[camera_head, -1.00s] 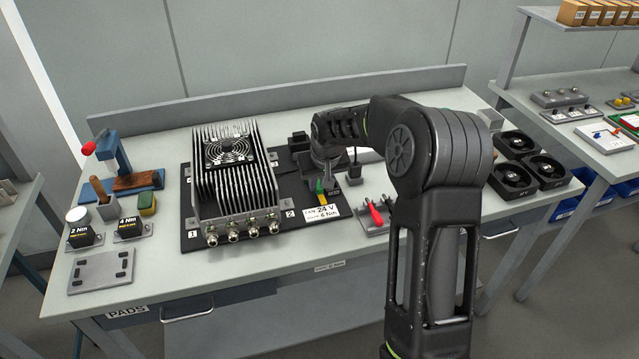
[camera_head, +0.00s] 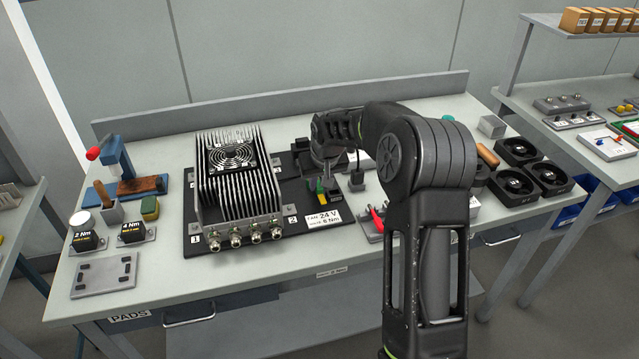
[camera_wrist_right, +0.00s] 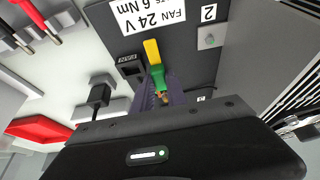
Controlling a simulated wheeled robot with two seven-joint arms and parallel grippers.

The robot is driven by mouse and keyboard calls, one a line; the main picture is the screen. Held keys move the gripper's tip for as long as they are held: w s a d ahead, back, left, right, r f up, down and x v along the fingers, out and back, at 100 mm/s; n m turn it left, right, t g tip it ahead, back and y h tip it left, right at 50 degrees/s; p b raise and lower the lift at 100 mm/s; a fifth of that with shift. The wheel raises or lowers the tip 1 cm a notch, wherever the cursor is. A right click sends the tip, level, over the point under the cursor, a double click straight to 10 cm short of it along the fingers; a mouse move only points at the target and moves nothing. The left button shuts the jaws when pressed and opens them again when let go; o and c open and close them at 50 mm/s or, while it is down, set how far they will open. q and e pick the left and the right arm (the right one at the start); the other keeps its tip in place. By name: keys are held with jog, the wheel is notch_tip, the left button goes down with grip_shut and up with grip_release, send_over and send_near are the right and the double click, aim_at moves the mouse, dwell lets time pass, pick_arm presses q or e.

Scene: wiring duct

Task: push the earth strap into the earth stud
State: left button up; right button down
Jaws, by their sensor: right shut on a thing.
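The earth strap (camera_head: 321,188) shows as a short yellow-and-green piece at the right of the black board (camera_head: 305,222). It also shows in the right wrist view (camera_wrist_right: 154,66), its green part running down to between purplish fingers. My right gripper (camera_wrist_right: 162,95) is shut on the strap, low over the board; its tips are mostly hidden by my arm in the head view. A small brass-coloured part (camera_wrist_right: 163,98) shows between the fingers; I cannot tell whether it is the strap's end or the earth stud. My left gripper is not in view.
A finned heatsink unit (camera_head: 232,185) stands left of the gripper. A black socket (camera_wrist_right: 130,65) lies beside the strap, and a black plug (camera_wrist_right: 99,95) stands nearby. Red-handled tools (camera_head: 376,219) and black fans (camera_head: 514,185) are to the right.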

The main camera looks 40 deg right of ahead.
jog(key=shift+w, duration=0.1)
jog(key=c, duration=1.3)
grip_release()
jog(key=shift+o, duration=0.2)
jog(key=d+b+v, duration=0.1)
jog(key=v, duration=0.6)
jog(key=shift+a+r, duration=0.35)
jog(key=shift+a, duration=0.2)
